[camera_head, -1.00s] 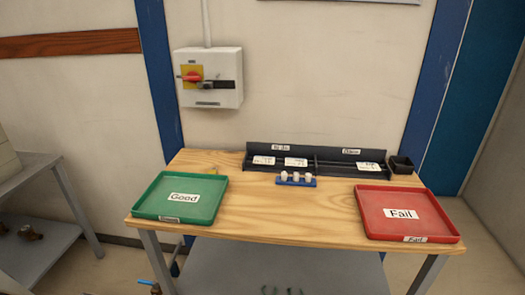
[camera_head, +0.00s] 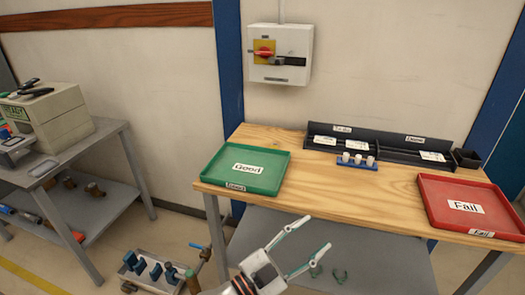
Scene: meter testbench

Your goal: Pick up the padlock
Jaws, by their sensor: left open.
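I cannot make out a padlock for certain. My right gripper is not in view.
A green "Good" tray (camera_head: 215,178) and a red "Fail" tray (camera_head: 432,184) stand on the table. A dark rack (camera_head: 352,131) and a blue holder (camera_head: 357,165) are behind. Green hooks lie on the lower shelf (camera_head: 385,255). A metal cart (camera_head: 105,142) stands left.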

